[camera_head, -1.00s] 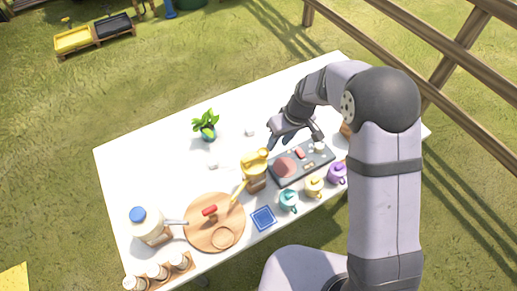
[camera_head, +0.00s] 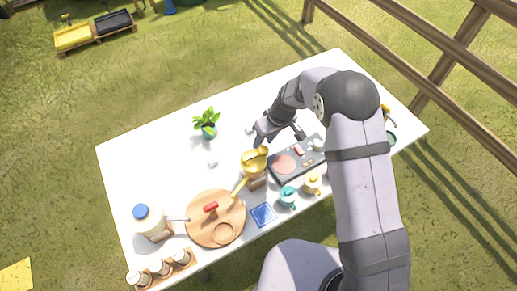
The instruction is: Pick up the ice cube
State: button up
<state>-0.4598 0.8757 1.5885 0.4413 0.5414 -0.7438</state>
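Two small whitish cubes that look like ice cubes lie on the white table (camera_head: 150,165). One ice cube (camera_head: 249,129) is near the middle of the table, just left of my gripper. The other ice cube (camera_head: 212,162) lies below the potted plant. My gripper (camera_head: 280,138) is open, its two dark fingers spread apart, above the table between the nearer cube and the dark tray. Nothing shows between the fingers. I cannot tell its exact height.
A golden pot (camera_head: 255,162) stands below the gripper, beside the dark tray (camera_head: 290,174). The back left of the table is clear.

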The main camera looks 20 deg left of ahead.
jog(key=shift+p+x, duration=1.1)
jog(key=shift+x, duration=1.4)
jog(key=shift+s, duration=0.1)
jog(key=c, duration=0.8)
